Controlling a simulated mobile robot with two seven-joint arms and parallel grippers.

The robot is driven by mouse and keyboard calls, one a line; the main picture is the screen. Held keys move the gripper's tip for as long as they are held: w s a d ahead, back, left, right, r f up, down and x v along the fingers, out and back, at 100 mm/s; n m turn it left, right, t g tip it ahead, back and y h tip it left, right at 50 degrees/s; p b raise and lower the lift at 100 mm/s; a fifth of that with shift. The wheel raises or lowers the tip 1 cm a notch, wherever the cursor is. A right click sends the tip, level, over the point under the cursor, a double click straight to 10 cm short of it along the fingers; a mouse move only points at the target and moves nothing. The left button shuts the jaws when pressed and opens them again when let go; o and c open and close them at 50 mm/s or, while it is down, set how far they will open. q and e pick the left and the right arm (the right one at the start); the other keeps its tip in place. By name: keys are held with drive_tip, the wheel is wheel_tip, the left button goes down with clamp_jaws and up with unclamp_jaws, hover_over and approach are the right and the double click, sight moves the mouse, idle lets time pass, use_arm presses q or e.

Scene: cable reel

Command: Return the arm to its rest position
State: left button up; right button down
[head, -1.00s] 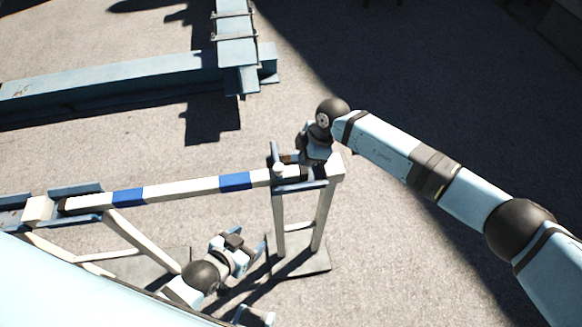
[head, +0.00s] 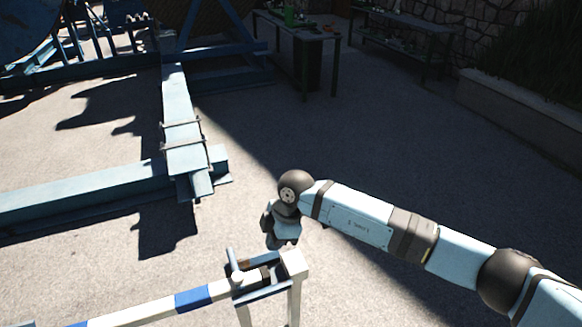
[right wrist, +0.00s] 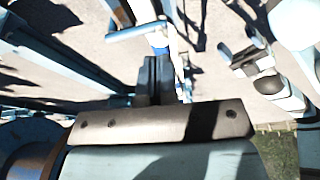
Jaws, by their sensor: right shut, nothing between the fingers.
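My right arm comes in from the right in the head view. Its gripper (head: 279,240) points down, just behind and above the end of the striped bar's stand, and appears clear of it. In the right wrist view the dark fingers (right wrist: 158,78) are together with nothing between them. My left gripper is outside the head view; what looks like it (right wrist: 240,58) shows at the right of the right wrist view, too small to read its jaws.
A white and blue striped bar (head: 193,300) rests on a stand with a blue bracket (head: 262,285) at its end. A blue steel frame (head: 85,192) lies at left. Workbenches (head: 300,32) stand behind. Paved ground between is open, partly shadowed.

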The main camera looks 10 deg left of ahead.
drive_tip(key=s+a+r+n+g+y, duration=0.1)
drive_tip(key=s+a+r+g+y, duration=0.25)
drive_tip(key=s+a+y, duration=0.6)
drive_tip(key=d+f+m+t+p, duration=0.1)
drive_tip(key=d+f+m+t, duration=0.1)
drive_tip(key=d+m+t, duration=0.75)
drive_tip(key=d+f+m+t, duration=0.2)
drive_tip(key=d+m+t, duration=0.6)
drive_tip(key=d+t, duration=0.3)
drive_tip(key=s+d+f+m+g+h, duration=0.1)
drive_tip(key=s+d+f+g+h, duration=0.1)
drive_tip(key=s+d+f+h, duration=0.2)
drive_tip(key=s+d+f+m+g+h, duration=0.2)
drive_tip(key=s+d+f+h, duration=0.3)
drive_tip(key=s+d+f, duration=0.4)
drive_tip(key=s+d, duration=0.1)
drive_tip(key=d, duration=0.4)
drive_tip(key=shift+f+g+p, duration=0.3)
drive_tip(key=shift+f+p, duration=0.05)
drive_tip(key=shift+f, duration=0.05)
